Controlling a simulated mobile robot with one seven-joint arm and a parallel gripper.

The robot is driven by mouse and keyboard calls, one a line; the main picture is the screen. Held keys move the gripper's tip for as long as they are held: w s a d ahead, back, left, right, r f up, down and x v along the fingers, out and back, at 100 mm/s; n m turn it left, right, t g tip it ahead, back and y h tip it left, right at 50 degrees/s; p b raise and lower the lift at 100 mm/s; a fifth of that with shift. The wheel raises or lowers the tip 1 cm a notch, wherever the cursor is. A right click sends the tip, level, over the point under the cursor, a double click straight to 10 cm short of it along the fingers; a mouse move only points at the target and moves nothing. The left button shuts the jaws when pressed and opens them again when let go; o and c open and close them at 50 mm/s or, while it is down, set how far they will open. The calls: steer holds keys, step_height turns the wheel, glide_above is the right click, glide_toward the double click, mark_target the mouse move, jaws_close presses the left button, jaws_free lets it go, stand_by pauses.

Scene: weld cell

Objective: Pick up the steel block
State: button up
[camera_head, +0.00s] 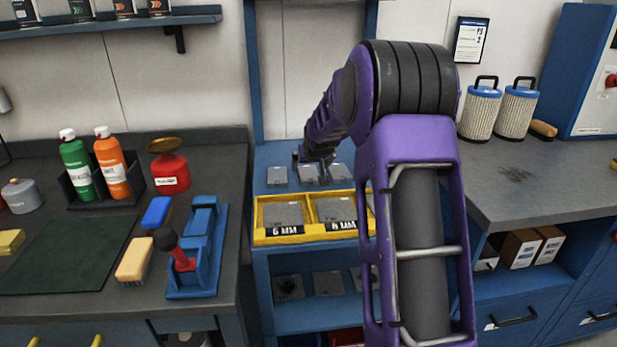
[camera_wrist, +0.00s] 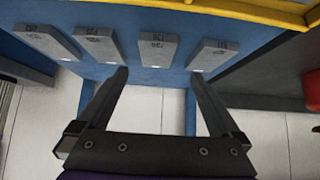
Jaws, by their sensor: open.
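Several flat grey steel blocks lie in a row on a blue shelf. In the head view I see blocks at the left (camera_head: 277,176), middle (camera_head: 307,175) and right (camera_head: 340,174), behind the yellow tray. In the wrist view one block (camera_wrist: 157,49) lies ahead between my fingertips, with others to its left (camera_wrist: 99,44) and right (camera_wrist: 213,55). I cannot tell which one the task means. My gripper (camera_wrist: 159,75) is open and empty, its fingers apart from the blocks. In the head view my gripper (camera_head: 315,160) is over the row and partly hides it.
A yellow tray (camera_head: 300,235) with grey plates, marked 6 MM and 8 MM, stands in front of the blocks. Dark worktops flank the blue rack on the left (camera_head: 110,225) and right (camera_head: 540,190). A blue clamp tool (camera_head: 200,250) stands on the left worktop.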

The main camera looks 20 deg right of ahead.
mark_target(308, 172)
steer(key=x, duration=0.8)
steer(key=shift+w+d, duration=0.15)
steer(key=shift+d, duration=0.15)
steer(key=shift+c, duration=0.2)
jaws_close()
steer(key=shift+r, duration=0.15)
